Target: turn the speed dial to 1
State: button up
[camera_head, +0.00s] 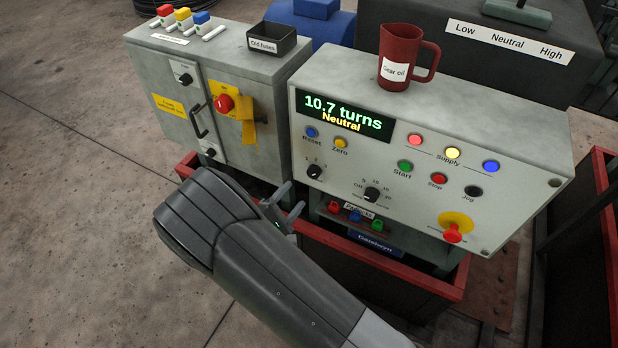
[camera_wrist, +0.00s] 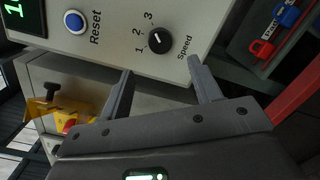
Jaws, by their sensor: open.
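The speed dial (camera_head: 314,171) is a small black knob on the pale control panel (camera_head: 520,185), under the blue Reset button. In the wrist view the dial (camera_wrist: 159,41) shows beside the printed 1, 2, 3 and the word Speed. Its small white mark seems to face the numbers' side, roughly toward 2, but I cannot tell exactly. My gripper (camera_head: 294,197) is open and empty, in front of the panel and just below left of the dial. In the wrist view the dial lies beyond and between the fingertips of my gripper (camera_wrist: 160,66), apart from both.
The Reset button (camera_wrist: 75,21) and a second black dial (camera_head: 372,194) are close by. A shelf with padlocks (camera_head: 355,215) lies below. A grey cabinet (camera_head: 265,150) stands at left. A red mug (camera_head: 399,60) stands on the panel's top. The display (camera_head: 347,113) reads 10.7 turns, Neutral.

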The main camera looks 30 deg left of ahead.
aim_at(312, 175)
jog(key=w, duration=0.6)
jog(key=w+d, duration=0.1)
jog(key=w, duration=0.2)
jog(key=shift+c, duration=0.4)
jog(key=c, duration=0.9)
